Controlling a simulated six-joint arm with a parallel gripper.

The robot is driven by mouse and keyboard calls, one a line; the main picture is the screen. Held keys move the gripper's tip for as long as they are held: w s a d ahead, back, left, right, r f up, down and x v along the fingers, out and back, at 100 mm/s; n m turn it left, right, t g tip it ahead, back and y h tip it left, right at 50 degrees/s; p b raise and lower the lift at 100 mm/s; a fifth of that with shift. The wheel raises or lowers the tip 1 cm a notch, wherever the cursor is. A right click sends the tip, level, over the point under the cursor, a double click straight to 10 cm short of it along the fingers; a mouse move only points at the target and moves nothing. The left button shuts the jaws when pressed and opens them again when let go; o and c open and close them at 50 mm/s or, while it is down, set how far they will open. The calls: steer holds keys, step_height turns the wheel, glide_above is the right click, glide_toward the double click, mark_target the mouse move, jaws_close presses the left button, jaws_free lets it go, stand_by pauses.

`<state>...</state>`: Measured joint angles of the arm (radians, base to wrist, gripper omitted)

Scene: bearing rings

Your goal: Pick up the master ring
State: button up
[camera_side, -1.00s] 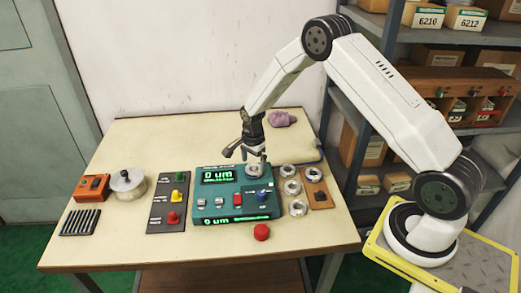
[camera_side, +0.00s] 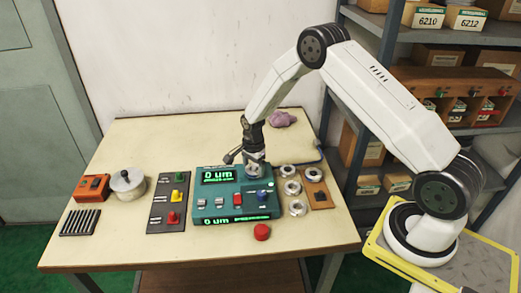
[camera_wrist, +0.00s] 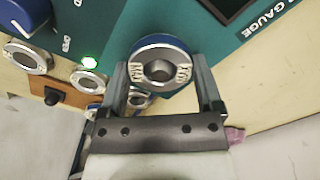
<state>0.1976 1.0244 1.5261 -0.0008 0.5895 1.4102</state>
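The master ring (camera_wrist: 160,62) is a metal ring with a blue rim and lettering on its face. It is on the teal gauge box (camera_side: 207,207), at the back right of its top. My gripper (camera_wrist: 160,72) is lowered around it, with one finger on each side of the ring in the wrist view. The fingers are very close to its rim; I cannot tell whether they press on it. In the side view my gripper (camera_side: 253,167) mostly hides the ring.
Several bearing rings (camera_side: 291,187) lie right of the gauge beside a brown board (camera_side: 319,194). A red button (camera_side: 262,232) sits in front. Left are a lamp panel (camera_side: 167,205), a round metal pot (camera_side: 127,183) and an orange box (camera_side: 92,187). A purple cloth (camera_side: 282,119) lies behind.

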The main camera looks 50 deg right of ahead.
jaws_close()
steer(key=shift+r, duration=0.15)
steer(key=shift+r, duration=0.4)
step_height(320, 180, up, 3)
steer(key=shift+s+f, duration=0.15)
steer(key=shift+f, duration=0.05)
steer(key=s+a+r, duration=0.2)
steer(key=s+r, duration=0.7)
steer(key=s, duration=0.4)
steer(key=shift+s+r, duration=0.15)
steer(key=shift+s, duration=0.1)
steer(key=shift+a, duration=0.1)
